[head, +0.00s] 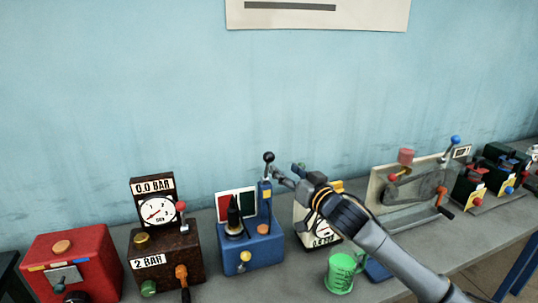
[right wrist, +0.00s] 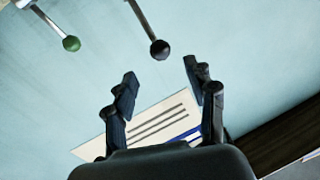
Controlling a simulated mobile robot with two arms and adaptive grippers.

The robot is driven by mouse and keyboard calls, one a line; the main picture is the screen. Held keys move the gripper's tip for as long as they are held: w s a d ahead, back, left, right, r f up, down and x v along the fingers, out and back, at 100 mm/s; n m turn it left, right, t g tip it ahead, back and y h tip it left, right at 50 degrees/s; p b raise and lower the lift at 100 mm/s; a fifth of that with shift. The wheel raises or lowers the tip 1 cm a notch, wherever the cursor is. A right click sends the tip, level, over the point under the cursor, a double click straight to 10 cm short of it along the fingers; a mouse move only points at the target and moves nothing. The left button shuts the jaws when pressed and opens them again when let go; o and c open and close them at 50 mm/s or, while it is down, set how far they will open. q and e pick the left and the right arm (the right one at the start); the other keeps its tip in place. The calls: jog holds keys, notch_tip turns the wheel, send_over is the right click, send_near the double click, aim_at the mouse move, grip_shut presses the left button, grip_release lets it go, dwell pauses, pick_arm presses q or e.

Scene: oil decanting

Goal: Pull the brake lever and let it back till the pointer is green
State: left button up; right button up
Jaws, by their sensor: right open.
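The brake lever (head: 268,170) rises upright from the right side of a blue box (head: 253,250) and ends in a black ball. The black ball (right wrist: 160,50) also shows in the right wrist view, just beyond and between the fingertips. A red and green plate (head: 222,206) stands at the back of the box. A dark upright piece stands before the plate; I cannot make out a separate pointer or its colour zone. My right gripper (head: 280,176) is open just right of the lever, its fingers (right wrist: 160,72) apart and empty. My left gripper is not in view.
Left of the blue box stand a brown gauge box (head: 165,252) and a red box (head: 72,262). A white box (head: 304,226) is partly behind my right arm. A green mug (head: 341,272) stands below the arm. A green knob (right wrist: 71,43) hangs near the black ball.

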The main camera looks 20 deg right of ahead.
aim_at(272, 160)
jog(key=p+x, duration=0.2)
jog(key=x, duration=0.7)
jog(key=shift+w+a, duration=0.1)
jog(key=shift+w, duration=0.25)
grip_shut()
